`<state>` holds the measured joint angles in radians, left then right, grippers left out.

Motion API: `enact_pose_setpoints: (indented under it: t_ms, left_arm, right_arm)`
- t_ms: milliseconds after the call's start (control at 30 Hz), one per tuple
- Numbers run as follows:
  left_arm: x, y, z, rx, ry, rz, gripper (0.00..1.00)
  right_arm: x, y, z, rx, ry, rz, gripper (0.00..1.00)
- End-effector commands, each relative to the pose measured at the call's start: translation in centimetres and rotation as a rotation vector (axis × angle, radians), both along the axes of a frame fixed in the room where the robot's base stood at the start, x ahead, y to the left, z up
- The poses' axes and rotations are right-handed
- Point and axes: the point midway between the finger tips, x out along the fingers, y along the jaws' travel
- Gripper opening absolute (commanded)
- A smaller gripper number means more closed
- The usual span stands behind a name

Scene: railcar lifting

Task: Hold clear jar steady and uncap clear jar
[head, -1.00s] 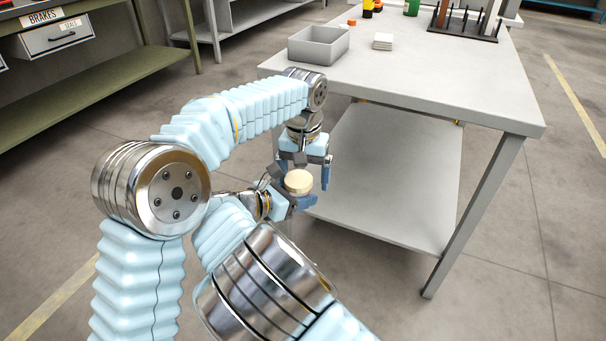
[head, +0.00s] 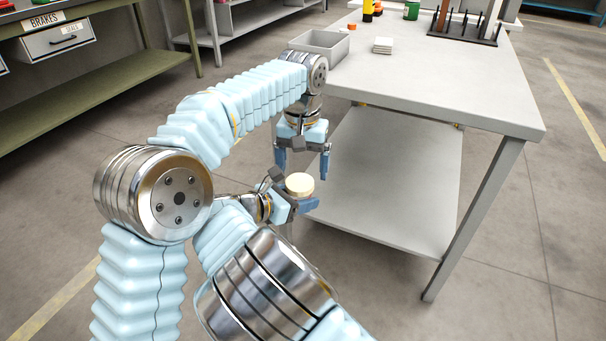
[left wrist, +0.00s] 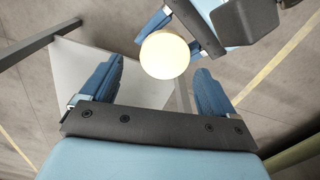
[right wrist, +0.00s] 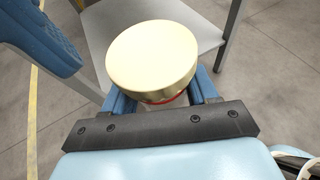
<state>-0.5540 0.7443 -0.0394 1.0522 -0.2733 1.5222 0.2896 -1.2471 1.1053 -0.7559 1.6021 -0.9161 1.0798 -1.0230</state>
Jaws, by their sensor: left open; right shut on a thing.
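The clear jar (right wrist: 165,107) shows only as a thin strip under its cream-gold cap (right wrist: 152,60) in the right wrist view. The cap sits on the jar, and a red ring shows below its edge. My right gripper (head: 306,197) is shut on the jar below the cap, with the fingers hiding most of the body. My left gripper (head: 302,170) is open and empty above the jar, pointing down. In the left wrist view the cap (left wrist: 165,55) lies ahead, beyond and between the open fingers, not touched.
The grey workbench (head: 440,95) with its lower shelf (head: 385,185) stands just right of the grippers. A grey bin (head: 320,45), white pads (head: 383,45) and a dark rack (head: 465,30) are on its top. Open floor lies in front.

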Motion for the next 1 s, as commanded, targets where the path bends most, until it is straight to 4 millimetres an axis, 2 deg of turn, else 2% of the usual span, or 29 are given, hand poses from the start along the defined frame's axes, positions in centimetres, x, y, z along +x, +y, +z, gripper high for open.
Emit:
enact_pose_setpoints:
  t_ms: [133,233,500,700,833,1000]
  left_arm:
    - [0.0,0.0,0.6,0.000,-0.001,-0.028,0.88]
    - [0.0,0.0,1.1,0.001,-0.004,-0.139,0.88]
    - [-0.1,0.4,3.4,0.007,-0.009,-0.679,0.88]
    - [-0.2,0.6,4.3,0.011,-0.009,-0.926,0.88]
    - [-0.2,0.7,3.4,0.012,-0.008,-0.968,0.88]
    - [-0.2,0.7,0.5,0.013,-0.006,-0.968,0.88]
  right_arm:
    - [0.0,0.0,0.0,-0.001,0.001,0.000,0.00]
    - [0.0,0.0,-0.1,0.000,0.001,0.000,0.00]
    - [0.0,0.0,-0.1,0.000,0.002,0.002,0.00]
    - [0.0,0.0,-0.1,0.000,0.002,0.002,0.00]
    - [0.0,0.0,-0.1,0.000,0.002,0.002,0.00]
    - [0.0,0.0,-0.1,0.000,0.002,0.002,0.00]
